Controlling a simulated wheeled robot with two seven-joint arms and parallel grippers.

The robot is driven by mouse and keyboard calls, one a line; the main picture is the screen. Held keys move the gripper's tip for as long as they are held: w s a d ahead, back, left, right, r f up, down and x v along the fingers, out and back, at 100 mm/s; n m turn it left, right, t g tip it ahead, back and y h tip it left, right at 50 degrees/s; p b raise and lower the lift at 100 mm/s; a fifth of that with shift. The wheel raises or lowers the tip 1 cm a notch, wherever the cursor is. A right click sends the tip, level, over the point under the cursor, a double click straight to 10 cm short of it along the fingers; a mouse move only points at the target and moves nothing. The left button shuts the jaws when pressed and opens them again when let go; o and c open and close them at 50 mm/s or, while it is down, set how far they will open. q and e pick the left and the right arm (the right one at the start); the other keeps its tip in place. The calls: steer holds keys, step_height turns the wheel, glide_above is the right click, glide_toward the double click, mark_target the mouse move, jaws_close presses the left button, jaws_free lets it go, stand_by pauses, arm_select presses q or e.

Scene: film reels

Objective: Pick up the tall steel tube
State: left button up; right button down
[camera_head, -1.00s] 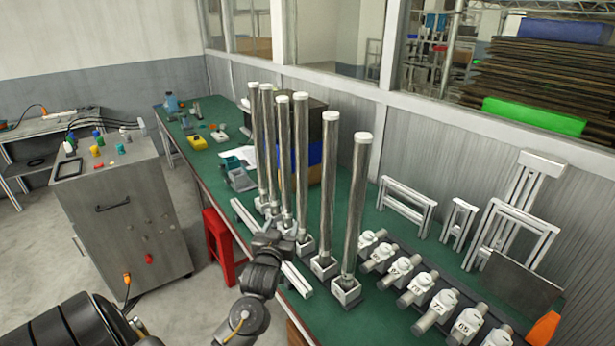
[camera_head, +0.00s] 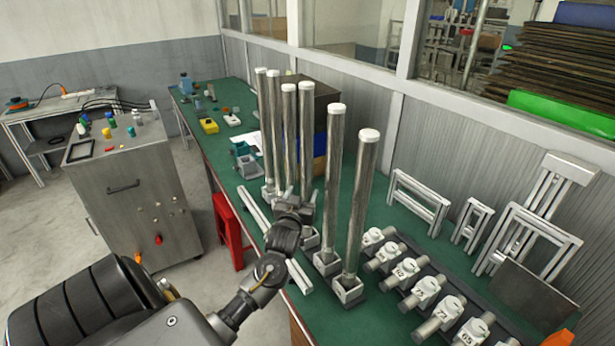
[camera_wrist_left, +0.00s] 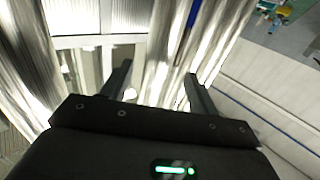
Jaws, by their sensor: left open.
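Several tall steel tubes with white caps stand upright in square white bases on the green workbench. The nearest steel tube (camera_head: 358,205) and the one beside it (camera_head: 332,180) stand to the right of my left gripper (camera_head: 293,205). A group of similar tubes (camera_head: 305,135) rises just behind the gripper. In the left wrist view my left gripper (camera_wrist_left: 160,85) is open. A shiny tube (camera_wrist_left: 170,50) shows between its fingers, apparently uncapped by any grip, and others show at the left. Whether a finger touches a tube I cannot tell. My right gripper is not in view.
A row of numbered white clamps (camera_head: 425,288) lies right of the tubes on the green workbench (camera_head: 385,318). White frames (camera_head: 420,202) lean near the wall. A red stool (camera_head: 228,232) and a grey cabinet (camera_head: 135,195) stand left on the floor.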

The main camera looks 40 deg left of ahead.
mark_target(305, 188)
arm_select(q)
steer(key=shift+w+r, duration=0.15)
steer(key=shift+r, duration=0.1)
steer(key=p+x, duration=0.2)
steer(key=x, duration=0.2)
steer(key=shift+w+a+f, duration=0.15)
steer(key=shift+w, duration=0.25)
jaws_close()
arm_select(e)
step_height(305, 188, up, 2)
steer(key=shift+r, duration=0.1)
